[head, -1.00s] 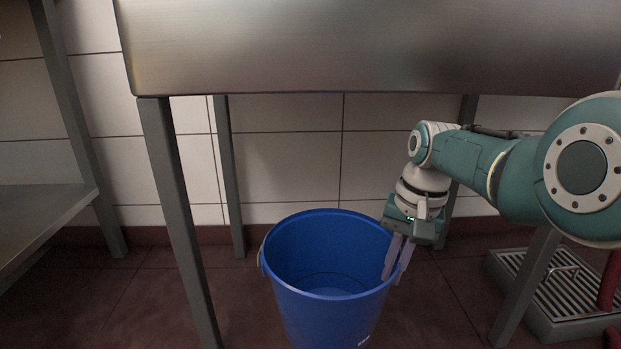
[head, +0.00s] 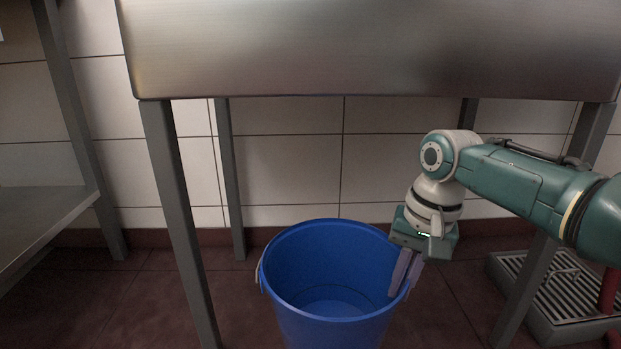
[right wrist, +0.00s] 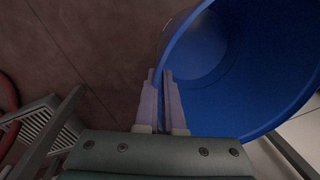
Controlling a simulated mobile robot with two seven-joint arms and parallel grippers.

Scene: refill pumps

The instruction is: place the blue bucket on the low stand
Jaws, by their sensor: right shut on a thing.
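The blue bucket (head: 328,270) is upright and looks empty, in front of the steel table in the head view. Its lower part is cut off by the picture edge. My right gripper (head: 404,274) is shut on the bucket's right rim, one finger inside the wall and one outside. In the right wrist view the fingers (right wrist: 161,100) pinch the wall of the bucket (right wrist: 235,75). The left gripper is not in view.
A steel table or sink (head: 370,50) spans the top, with grey legs (head: 180,220) left of the bucket and at right. A slatted metal grate (head: 555,290) lies on the floor at right. A shelf (head: 40,215) is at left. Red-brown floor shows around the bucket.

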